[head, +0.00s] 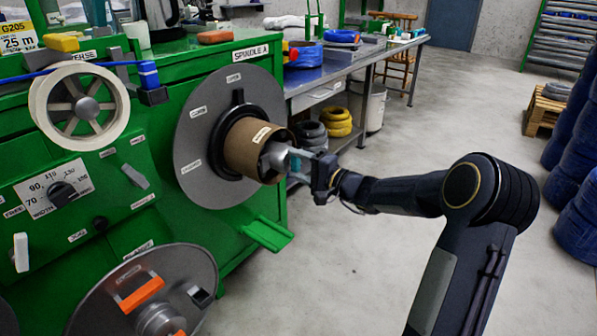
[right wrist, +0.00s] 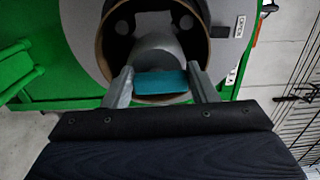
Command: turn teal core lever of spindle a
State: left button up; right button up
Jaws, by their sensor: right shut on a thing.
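Spindle A is a grey disc (head: 197,127) on the green machine, with a brown cardboard core (head: 254,147) on its hub. The teal lever (right wrist: 161,82) sits at the front of the grey hub inside the core in the right wrist view. In the head view only a sliver of teal shows between the fingers. My right gripper (head: 299,165) is at the open end of the core, its two fingers on either side of the lever and shut on it. It also shows in the right wrist view (right wrist: 161,88). My left gripper is not in view.
A white-rimmed spool (head: 79,104) with a blue cable stands at the left. A lower disc with an orange lever (head: 141,292) is below. A green pedal-like bracket (head: 267,234) juts out under spindle A. A workbench (head: 335,75) stands behind.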

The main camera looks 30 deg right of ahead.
dwell(0.3)
jog(key=o, duration=1)
jog(key=p+v, duration=0.1)
jog(key=v, duration=0.6)
jog(key=shift+s+d+p, duration=0.15)
jog(key=shift+s+p, duration=0.2)
jog(key=shift+s, duration=0.05)
